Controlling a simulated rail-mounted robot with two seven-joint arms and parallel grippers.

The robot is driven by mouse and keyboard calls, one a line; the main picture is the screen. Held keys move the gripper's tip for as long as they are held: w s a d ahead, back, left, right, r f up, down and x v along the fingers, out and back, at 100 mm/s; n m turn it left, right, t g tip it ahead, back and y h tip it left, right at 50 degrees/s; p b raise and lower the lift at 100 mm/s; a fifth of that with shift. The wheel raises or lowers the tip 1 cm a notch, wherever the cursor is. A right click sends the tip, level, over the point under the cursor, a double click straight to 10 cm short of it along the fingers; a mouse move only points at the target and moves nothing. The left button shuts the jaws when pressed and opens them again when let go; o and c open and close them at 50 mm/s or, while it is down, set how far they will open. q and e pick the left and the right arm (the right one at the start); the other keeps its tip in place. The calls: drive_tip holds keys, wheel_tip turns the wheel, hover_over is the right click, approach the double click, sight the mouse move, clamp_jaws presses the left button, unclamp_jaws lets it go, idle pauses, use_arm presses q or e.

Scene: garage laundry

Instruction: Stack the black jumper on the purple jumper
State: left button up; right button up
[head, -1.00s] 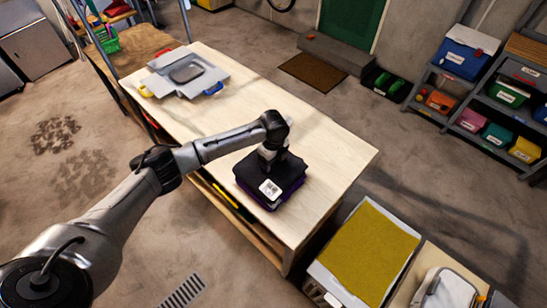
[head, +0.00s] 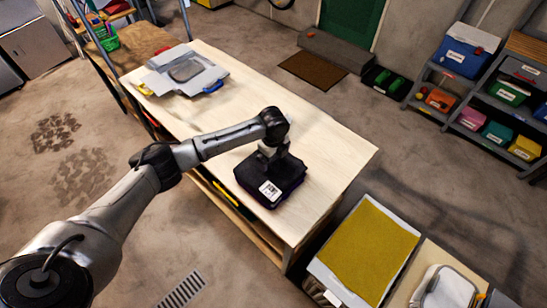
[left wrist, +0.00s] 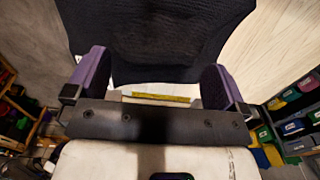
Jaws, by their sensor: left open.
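The folded black jumper (head: 252,180) lies on the near part of the workbench, with a white label (head: 270,191) on its front corner. A thin dark purple edge, the purple jumper (head: 287,199), shows just under it; the rest is hidden beneath the black one. My left gripper (head: 274,165) is over the far side of the black jumper, pointing down. In the left wrist view its two purple-sided fingers (left wrist: 156,82) stand wide apart, with the black jumper (left wrist: 155,40) filling the space beyond them. I cannot tell if the fingertips touch the cloth.
The wooden workbench (head: 335,150) is bare to the right of the stack. A grey tray-like item (head: 185,73) lies at its far left end. A yellow-topped bin (head: 365,247) stands off the near right corner. Shelves with coloured bins (head: 510,92) stand at right.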

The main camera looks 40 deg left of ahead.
sight(274, 160)
use_arm(q)
wheel_tip(274, 160, up, 12)
drive_tip(key=s+d+f+n+t+h, duration=0.15)
drive_tip(key=s+d+f+n, duration=0.25)
drive_tip(key=s+d+f, duration=1.05)
drive_tip(key=s+a+n+t+y, duration=0.1)
drive_tip(key=s+n+t, duration=0.1)
drive_tip(key=s+n, duration=1)
drive_tip(key=s, duration=0.7)
drive_tip(key=shift+s+a+r+n+p, duration=0.2)
drive_tip(key=shift+s+a+n+p, duration=0.1)
drive_tip(key=shift+s, duration=0.1)
drive_tip(key=shift+d, duration=0.1)
wheel_tip(274, 160, up, 20)
drive_tip(key=p, duration=2)
drive_tip(key=shift+r+p, duration=0.25)
drive_tip(key=shift+p, duration=0.05)
